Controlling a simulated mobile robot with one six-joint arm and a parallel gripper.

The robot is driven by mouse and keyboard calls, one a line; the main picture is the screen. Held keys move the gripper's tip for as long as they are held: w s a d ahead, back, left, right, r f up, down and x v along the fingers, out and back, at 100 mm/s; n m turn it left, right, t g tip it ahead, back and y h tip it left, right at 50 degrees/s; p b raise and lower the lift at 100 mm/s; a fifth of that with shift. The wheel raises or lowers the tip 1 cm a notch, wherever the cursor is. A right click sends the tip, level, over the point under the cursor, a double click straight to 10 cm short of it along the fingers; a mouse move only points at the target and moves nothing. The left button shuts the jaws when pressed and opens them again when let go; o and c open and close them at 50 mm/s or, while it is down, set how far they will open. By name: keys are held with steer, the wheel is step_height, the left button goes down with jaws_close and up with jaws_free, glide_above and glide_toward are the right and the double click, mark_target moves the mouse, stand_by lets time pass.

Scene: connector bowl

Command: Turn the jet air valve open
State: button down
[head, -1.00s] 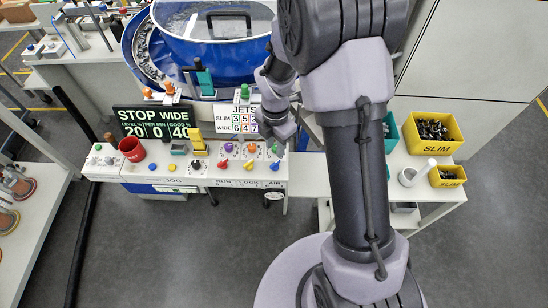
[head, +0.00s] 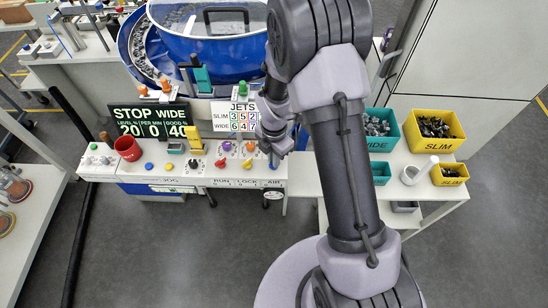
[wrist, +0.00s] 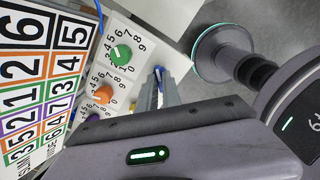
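The blue handle of the air valve (head: 273,161) stands at the right end of the white control panel, above the AIR label. In the wrist view the blue handle (wrist: 158,71) shows at the tips of my fingers. My gripper (wrist: 160,85) points down at it, with the two grey fingers close together on either side of the line to the handle. Whether they touch it is not clear. In the head view my gripper (head: 274,150) is just over the handle, and my wrist hides part of it.
Green (wrist: 121,54) and orange (wrist: 103,94) knobs sit beside my fingers on the panel. The jets board (head: 236,118) stands behind it. A blue bowl (head: 205,50) is at the back. Yellow bins (head: 434,148) stand on the right table.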

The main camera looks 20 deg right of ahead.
stand_by(0.3)
steer(key=m, duration=0.5)
steer(key=shift+b, duration=0.35)
steer(key=m+b, duration=0.1)
steer(key=m, duration=0.7)
steer(key=shift+m+b, duration=0.85)
steer(key=shift+m, duration=1.55)
steer(key=c, duration=1.5)
jaws_free()
steer(key=shift+r, duration=0.15)
